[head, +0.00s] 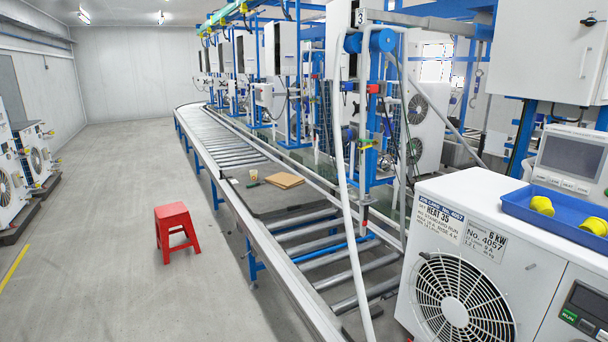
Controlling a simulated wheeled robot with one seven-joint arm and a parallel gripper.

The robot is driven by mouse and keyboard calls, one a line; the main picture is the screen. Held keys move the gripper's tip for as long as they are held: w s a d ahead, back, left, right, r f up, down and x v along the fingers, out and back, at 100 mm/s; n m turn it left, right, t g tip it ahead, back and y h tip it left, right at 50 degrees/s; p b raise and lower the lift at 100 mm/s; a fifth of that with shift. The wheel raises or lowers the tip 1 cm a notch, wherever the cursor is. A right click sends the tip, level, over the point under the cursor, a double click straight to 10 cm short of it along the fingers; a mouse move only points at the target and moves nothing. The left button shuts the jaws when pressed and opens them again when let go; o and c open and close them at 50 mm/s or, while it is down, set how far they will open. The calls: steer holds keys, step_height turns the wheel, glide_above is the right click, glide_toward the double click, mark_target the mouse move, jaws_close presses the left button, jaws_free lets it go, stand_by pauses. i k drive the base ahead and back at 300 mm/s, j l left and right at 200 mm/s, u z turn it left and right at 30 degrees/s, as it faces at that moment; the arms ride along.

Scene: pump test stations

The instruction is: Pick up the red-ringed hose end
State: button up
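A thin hose hangs straight down in the head view beside the blue station post, right of the thick white hose (352,220). Its lower end (365,212) shows a small reddish band and hangs free above the roller conveyor. The band is small, so its exact shape is hard to tell. A yellow-green fitting (365,144) sits higher on the same line. My gripper is not in view, and nothing is seen touching the hose end.
A white heat pump unit (465,245) with a blue tray (560,213) stands at right. A red stool (175,228) stands on open floor at left.

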mark_target(367, 199)
steer(key=z, duration=2.25)
steer(key=u, duration=2.05)
steer(key=i+j+z, duration=0.1)
steer(key=i+j, duration=0.25)
steer(key=i+j+z, duration=0.1)
steer(key=i+j, duration=0.2)
steer(key=i+j+z, duration=0.1)
steer(key=i+j, duration=0.25)
steer(key=i+j+z, duration=0.15)
steer(key=i+j, duration=0.15)
steer(key=j, duration=0.25)
steer(key=i+j+z, duration=0.1)
steer(key=i+j, duration=0.15)
steer(key=j, duration=0.2)
